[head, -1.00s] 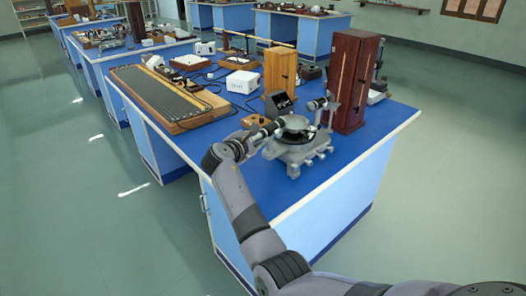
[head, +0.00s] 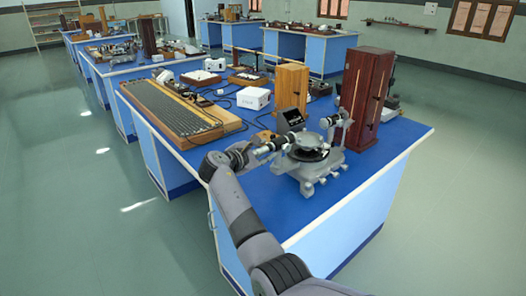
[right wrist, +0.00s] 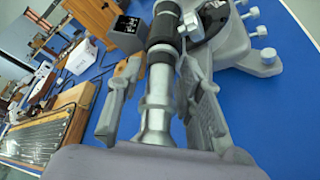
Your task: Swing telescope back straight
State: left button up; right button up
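The grey spectrometer (head: 318,173) stands near the front corner of the blue bench top, with a round dark table in its middle. Its telescope (head: 272,146) points left toward my right gripper (head: 243,156). Another tube, apparently the collimator (head: 337,119), is on its far right side, facing the dark red cabinet. In the right wrist view the telescope (right wrist: 158,85), a silver and black tube, lies between the two fingers of my right gripper (right wrist: 160,75). Gaps show beside the tube, so the fingers look open around it. My left gripper is not in view.
A dark red wooden cabinet (head: 366,88) stands just behind the spectrometer. A lighter wooden cabinet (head: 291,87), a small dark display box (head: 289,119) and a white box (head: 253,98) stand farther back. A long wooden-framed grooved board (head: 175,108) lies left. The front bench top is clear.

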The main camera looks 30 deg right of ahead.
jog(key=shift+o, duration=0.5)
jog(key=v, duration=1.2)
jog(key=shift+a+f, duration=0.1)
